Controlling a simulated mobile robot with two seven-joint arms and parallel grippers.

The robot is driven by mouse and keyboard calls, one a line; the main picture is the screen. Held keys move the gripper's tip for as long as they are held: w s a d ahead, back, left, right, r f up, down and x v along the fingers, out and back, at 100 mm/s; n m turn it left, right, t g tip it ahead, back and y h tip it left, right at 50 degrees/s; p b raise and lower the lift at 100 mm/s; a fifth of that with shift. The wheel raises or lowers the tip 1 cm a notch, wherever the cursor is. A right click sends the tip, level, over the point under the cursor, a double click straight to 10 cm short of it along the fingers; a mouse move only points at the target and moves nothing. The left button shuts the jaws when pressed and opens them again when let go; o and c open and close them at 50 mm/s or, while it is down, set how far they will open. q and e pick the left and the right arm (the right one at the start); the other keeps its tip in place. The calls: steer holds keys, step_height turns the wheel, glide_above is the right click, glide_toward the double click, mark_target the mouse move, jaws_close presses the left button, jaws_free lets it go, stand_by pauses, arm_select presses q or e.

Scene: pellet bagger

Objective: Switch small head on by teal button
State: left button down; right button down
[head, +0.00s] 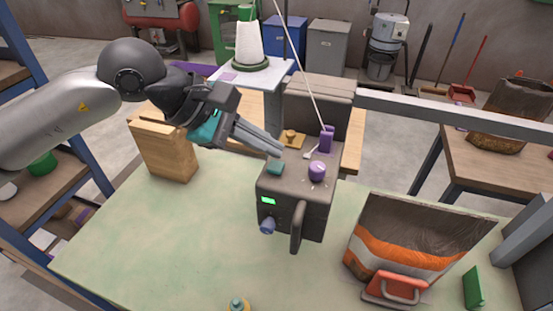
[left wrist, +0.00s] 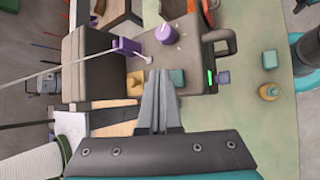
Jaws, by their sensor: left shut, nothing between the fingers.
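The small head is a dark grey machine (head: 290,205) on the pale green table. On its top are a teal button (head: 275,168), a purple knob (head: 317,171) and a yellow part (head: 291,138). A small green display (head: 268,200) glows on its front. My left gripper (head: 279,152) is shut and empty, its fingertips just above and behind the teal button, seemingly apart from it. In the left wrist view, the fingertips (left wrist: 160,72) are beside the teal button (left wrist: 178,77). My right gripper is not in view.
A purple thread guide (head: 326,139) with a thread stands behind the knob. A handle (head: 298,227) sticks out at the front. A wooden block (head: 165,152) is left, an open bag (head: 415,240) with a red clamp (head: 395,288) right.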

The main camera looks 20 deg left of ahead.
mark_target(268, 166)
arm_select(q)
step_height(268, 166, up, 6)
steer(key=p, duration=0.3)
stand_by(0.6)
